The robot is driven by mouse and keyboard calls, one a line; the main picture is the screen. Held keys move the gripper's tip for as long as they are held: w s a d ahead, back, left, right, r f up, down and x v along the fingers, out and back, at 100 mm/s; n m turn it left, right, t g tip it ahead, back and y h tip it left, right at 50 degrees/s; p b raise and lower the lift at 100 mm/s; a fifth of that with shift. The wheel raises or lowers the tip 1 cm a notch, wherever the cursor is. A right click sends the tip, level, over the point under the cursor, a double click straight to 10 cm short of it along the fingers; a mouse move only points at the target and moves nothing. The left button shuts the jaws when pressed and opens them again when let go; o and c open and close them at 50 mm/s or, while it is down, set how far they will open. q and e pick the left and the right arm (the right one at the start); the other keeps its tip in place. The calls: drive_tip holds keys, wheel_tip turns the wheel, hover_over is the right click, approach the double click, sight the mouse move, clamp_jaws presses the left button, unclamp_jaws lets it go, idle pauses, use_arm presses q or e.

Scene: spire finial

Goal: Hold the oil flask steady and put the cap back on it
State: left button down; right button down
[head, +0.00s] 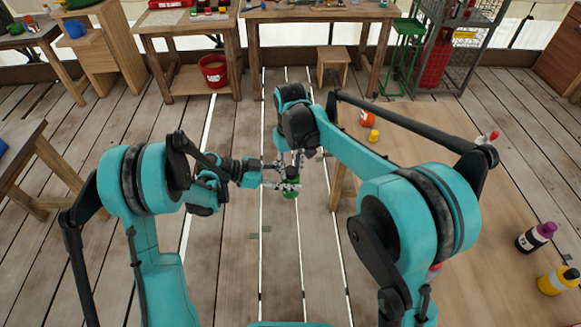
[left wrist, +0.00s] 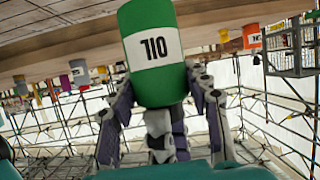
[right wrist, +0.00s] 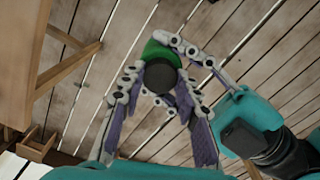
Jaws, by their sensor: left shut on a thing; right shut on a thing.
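The green oil flask (head: 291,194) with a white label shows over the floor, left of the near table. In the left wrist view the flask (left wrist: 158,52) fills the upper middle and its OIL lettering is upside down. My left gripper (head: 277,183) is shut on the flask from the side. My right gripper (head: 296,163) comes down from above and is shut on a dark round cap (right wrist: 161,76). In the right wrist view the cap lies over the green flask (right wrist: 153,49) and hides most of its top. I cannot tell whether the cap touches the neck.
The wooden table (head: 460,225) at the right bears an orange bottle (head: 367,118), a small yellow item (head: 373,136), a purple-capped bottle (head: 536,237) and a yellow bottle (head: 558,280). Workbenches stand at the back, with a red bucket (head: 212,70) and a stool (head: 334,65). The middle floor is clear.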

drive_tip(key=c, duration=1)
unclamp_jaws()
wheel_tip(320, 180, up, 12)
drive_tip(key=shift+d, duration=0.1)
